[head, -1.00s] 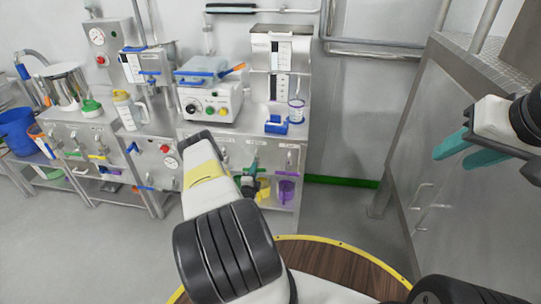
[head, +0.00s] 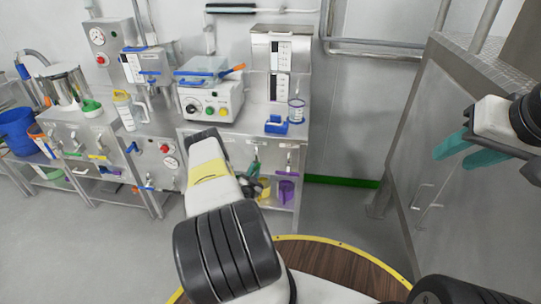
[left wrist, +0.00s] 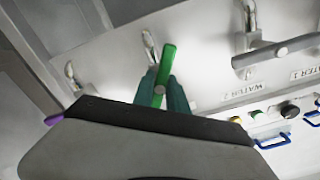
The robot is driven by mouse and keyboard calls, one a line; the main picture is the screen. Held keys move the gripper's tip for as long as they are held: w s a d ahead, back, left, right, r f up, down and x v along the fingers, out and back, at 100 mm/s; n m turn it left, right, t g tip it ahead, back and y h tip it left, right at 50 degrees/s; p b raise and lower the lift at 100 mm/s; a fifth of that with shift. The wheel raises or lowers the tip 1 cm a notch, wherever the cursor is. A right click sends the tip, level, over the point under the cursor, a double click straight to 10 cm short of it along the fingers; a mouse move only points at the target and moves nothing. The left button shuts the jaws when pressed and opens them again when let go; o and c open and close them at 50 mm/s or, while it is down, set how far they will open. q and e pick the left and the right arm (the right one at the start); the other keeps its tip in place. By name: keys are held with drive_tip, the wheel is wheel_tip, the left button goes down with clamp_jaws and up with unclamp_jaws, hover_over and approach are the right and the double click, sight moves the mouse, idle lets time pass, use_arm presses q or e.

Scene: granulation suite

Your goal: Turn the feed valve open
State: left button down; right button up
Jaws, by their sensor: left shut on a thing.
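A valve with a green lever handle (left wrist: 166,70) is on the steel panel in the left wrist view. My left gripper (left wrist: 162,92) has its teal fingers on either side of this handle and is shut on it. The lever points steeply up the picture there. In the head view my left gripper (head: 254,172) is at the front of the steel bench, partly hidden by my arm. No label shows for the green valve, so I cannot tell whether it is the feed valve. My right gripper (head: 466,150) is open and empty at the right.
A grey lever (left wrist: 276,51) labelled WATER and a purple handle (left wrist: 54,120) flank the green one. The bench (head: 262,106) carries a control box (head: 212,102) and a blue holder (head: 276,125). A steel cabinet (head: 425,150) stands right; floor between is clear.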

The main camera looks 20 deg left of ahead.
use_arm(q)
drive_tip(key=n, duration=0.6)
drive_tip(key=shift+f, duration=0.1)
drive_tip(key=shift+n, duration=0.3)
idle(0.3)
drive_tip(key=c, duration=1.3)
unclamp_jaws()
drive_tip(key=shift+s, duration=0.1)
drive_tip(key=v, duration=0.7)
drive_tip(key=shift+s, duration=0.35)
drive_tip(key=shift+d, duration=0.1)
